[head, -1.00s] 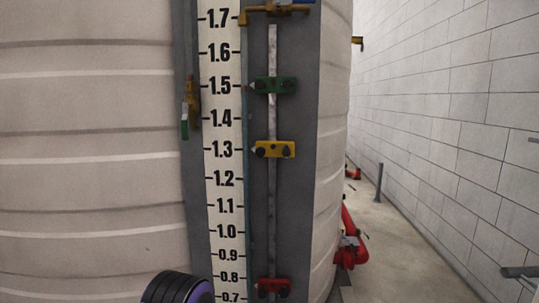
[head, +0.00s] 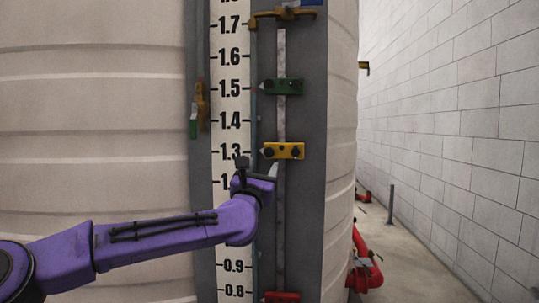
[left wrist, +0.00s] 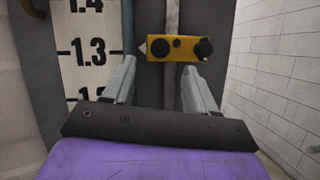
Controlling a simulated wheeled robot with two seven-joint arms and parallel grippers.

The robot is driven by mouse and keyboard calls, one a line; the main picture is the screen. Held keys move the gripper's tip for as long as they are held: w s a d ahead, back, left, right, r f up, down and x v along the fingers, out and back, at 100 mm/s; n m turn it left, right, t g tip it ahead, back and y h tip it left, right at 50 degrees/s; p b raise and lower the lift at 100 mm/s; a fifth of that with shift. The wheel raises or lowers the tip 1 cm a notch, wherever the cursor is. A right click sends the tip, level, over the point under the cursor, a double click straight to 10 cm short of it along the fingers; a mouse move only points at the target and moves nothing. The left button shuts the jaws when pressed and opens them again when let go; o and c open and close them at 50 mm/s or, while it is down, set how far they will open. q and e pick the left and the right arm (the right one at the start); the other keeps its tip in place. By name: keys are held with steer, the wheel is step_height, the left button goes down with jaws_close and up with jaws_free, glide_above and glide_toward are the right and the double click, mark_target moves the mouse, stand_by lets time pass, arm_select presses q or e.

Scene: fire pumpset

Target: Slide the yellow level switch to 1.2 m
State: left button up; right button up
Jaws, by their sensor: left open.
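The yellow level switch (head: 284,151) sits on the vertical grey rail (head: 281,215), with its pointer level with the 1.3 mark on the white scale (head: 231,105). My left gripper (head: 262,172) is just below and left of the switch in the head view. In the left wrist view its two pale fingers (left wrist: 157,75) are spread apart, below the switch and not gripping it. The 1.2 mark is mostly hidden behind the gripper in the head view. My right gripper is not in view.
A green switch (head: 283,87) sits above on the same rail near 1.5, and a red one (head: 282,297) low near 0.8. A brass valve (head: 200,100) with a green handle is left of the scale. Red pipework (head: 363,262) stands on the floor at right.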

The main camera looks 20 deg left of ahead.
mark_target(268, 154)
arm_select(q)
steer(key=p+x, duration=0.4)
steer(key=x, duration=0.5)
